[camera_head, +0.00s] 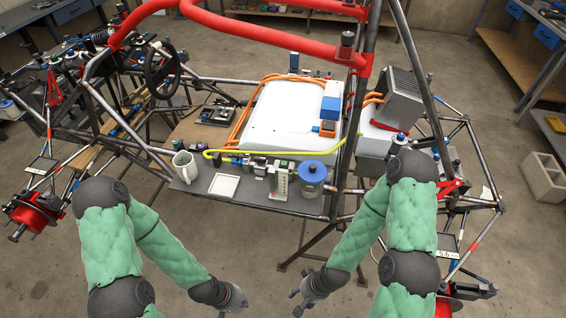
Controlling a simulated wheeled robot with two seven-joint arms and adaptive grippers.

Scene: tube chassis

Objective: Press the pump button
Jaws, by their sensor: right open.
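On the front edge of the grey shelf stands a clear round container with a blue lid (313,171). Left of it is an upright pale unit with small marks (281,180), and then a row of small blocks and fittings (250,166). I cannot tell which of these is the pump, and no button is clear at this size. My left gripper (236,299) hangs low at the bottom middle, well in front of the shelf. My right gripper (302,299) is open and empty, just right of it. Neither touches anything.
A white mug (185,166) and a small white square tray (224,185) sit on the shelf's left. A large white box (290,117) with orange cables is behind. Red and grey chassis tubes (270,32) surround the shelf. Floor between the grippers and shelf is clear.

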